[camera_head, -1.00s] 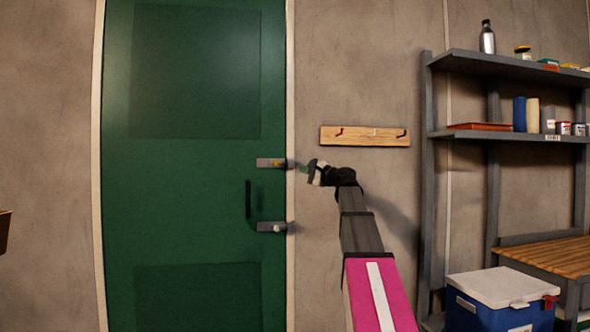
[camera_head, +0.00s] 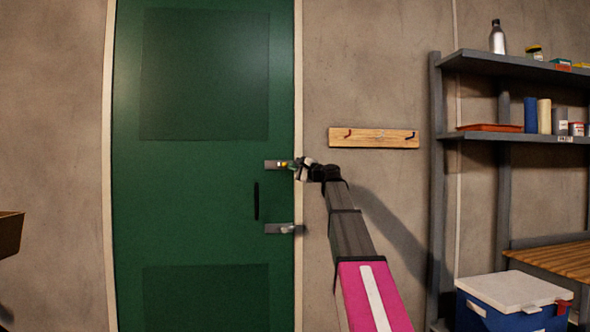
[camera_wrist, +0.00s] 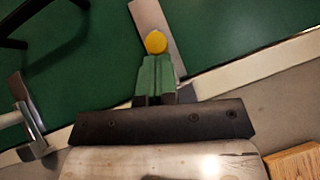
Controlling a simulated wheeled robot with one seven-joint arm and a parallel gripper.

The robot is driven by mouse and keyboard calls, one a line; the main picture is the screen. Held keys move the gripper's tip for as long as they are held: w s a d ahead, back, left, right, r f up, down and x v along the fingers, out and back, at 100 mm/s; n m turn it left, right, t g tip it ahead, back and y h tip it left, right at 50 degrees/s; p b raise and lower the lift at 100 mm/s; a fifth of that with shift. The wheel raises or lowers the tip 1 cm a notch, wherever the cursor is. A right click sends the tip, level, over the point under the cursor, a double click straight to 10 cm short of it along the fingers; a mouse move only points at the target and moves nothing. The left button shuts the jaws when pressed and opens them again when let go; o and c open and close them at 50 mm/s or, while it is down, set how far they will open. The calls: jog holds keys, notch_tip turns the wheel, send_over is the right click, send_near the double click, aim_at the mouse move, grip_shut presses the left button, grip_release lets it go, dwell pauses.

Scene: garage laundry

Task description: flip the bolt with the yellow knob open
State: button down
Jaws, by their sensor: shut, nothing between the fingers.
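The green door (camera_head: 205,200) stands closed in its pale frame. The upper bolt (camera_head: 275,164) is a grey plate at the door's right edge with a yellow knob (camera_head: 284,164). In the wrist view the round yellow knob (camera_wrist: 156,42) lies just beyond the tips of my gripper (camera_wrist: 155,62), against the grey plate (camera_wrist: 150,16). My gripper (camera_head: 294,166) is shut, its green fingers together and empty. Whether the fingertips touch the knob I cannot tell. The lower bolt (camera_head: 280,229) has a pale knob and also shows in the wrist view (camera_wrist: 29,116).
A black door handle (camera_head: 256,201) sits between the two bolts. A wooden hook rail (camera_head: 374,138) is on the wall to the right of my gripper. Shelves (camera_head: 500,64) and a blue cooler (camera_head: 512,303) stand farther right.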

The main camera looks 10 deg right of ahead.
jog(key=shift+a, duration=1.8)
